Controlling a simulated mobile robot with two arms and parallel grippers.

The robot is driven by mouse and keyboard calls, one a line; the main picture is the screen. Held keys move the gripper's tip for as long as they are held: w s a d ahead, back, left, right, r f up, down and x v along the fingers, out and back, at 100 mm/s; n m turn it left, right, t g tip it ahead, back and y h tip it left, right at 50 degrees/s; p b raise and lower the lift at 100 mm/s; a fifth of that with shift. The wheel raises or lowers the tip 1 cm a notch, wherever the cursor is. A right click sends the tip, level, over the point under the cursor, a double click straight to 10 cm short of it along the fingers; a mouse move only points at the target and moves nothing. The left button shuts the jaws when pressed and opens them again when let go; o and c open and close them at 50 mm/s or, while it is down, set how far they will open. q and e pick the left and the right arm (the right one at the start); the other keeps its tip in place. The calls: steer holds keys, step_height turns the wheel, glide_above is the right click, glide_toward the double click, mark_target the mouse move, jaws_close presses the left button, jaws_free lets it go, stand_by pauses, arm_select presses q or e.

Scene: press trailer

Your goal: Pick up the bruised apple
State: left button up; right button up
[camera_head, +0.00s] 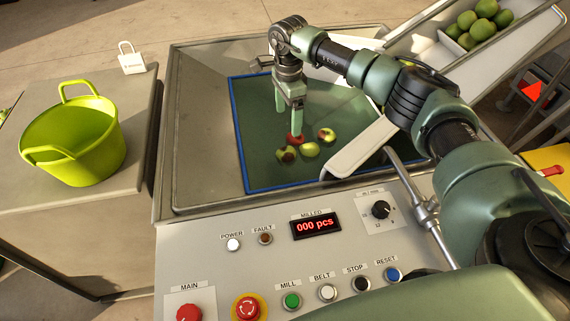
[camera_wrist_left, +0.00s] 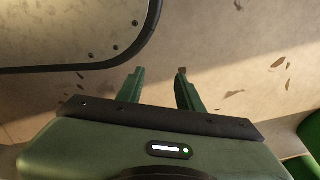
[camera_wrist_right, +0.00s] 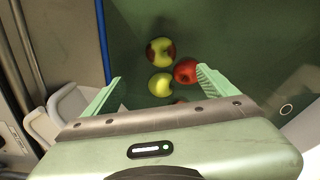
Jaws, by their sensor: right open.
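The bruised apple (camera_head: 286,153), yellow-green with dark brown patches, lies at the near left of a small apple group on the green mat. In the right wrist view this bruised apple (camera_wrist_right: 160,51) is the farthest from the gripper body. A red apple (camera_head: 295,139), a plain yellow-green apple (camera_head: 309,150) and a red-and-green apple (camera_head: 326,135) lie close by. My right gripper (camera_head: 289,113) is open and empty, pointing down above the group. It hides part of the red apple. My left gripper (camera_wrist_left: 158,78) is open and empty, over bare floor, outside the head view.
A blue border (camera_head: 240,142) edges the mat inside a grey metal tray. A lime bucket (camera_head: 95,160) stands on the left table, with a white padlock-shaped object (camera_head: 131,60) behind. A control panel (camera_head: 270,270) lies in front. Green fruit (camera_head: 478,25) sits in the chute at upper right.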

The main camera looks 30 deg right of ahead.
steer(key=b, duration=0.7)
glide_above(287, 149)
step_height(287, 149, down, 8)
steer(key=shift+s+d+f, duration=0.1)
steer(key=shift+s+f, duration=0.05)
steer(key=shift+f, duration=1)
step_height(287, 149, down, 6)
steer(key=shift+f+b, duration=0.15)
steer(key=shift+b, duration=0.25)
arm_select(q)
steer(key=w+r, duration=0.1)
steer(key=w, duration=0.5)
steer(key=shift+w+d+r+t, duration=0.3)
steer(key=shift+d, duration=0.15)
arm_select(e)
steer(key=c, duration=1.5)
